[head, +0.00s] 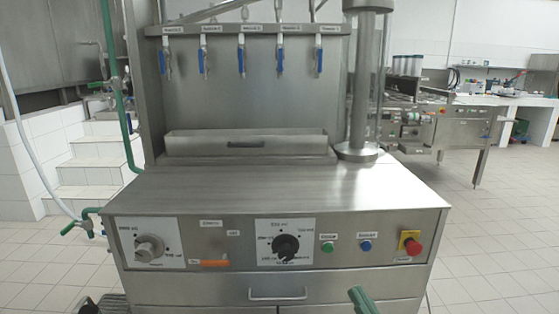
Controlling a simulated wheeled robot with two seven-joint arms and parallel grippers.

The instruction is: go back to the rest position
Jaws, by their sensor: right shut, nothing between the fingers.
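The steel cup filler machine (270,186) fills the middle of the head view. Its front panel carries a grey knob (150,248), a black knob (286,246), a green button (328,247), a blue button (366,245) and a red stop button (413,246) on yellow. An orange switch (215,263) sits between the knobs. My right gripper (361,298) shows only as a green tip at the bottom edge, in front of the drawers. It is shut with nothing visible in it. The rest of it is cut off by the frame. I do not make out my left gripper.
Several blue-handled taps (241,58) hang above a steel trough (245,143). A steel column (361,90) stands at the right of the machine's top. White steps (90,175) and a hose (40,170) are at the left. Tiled floor (490,245) lies open at the right.

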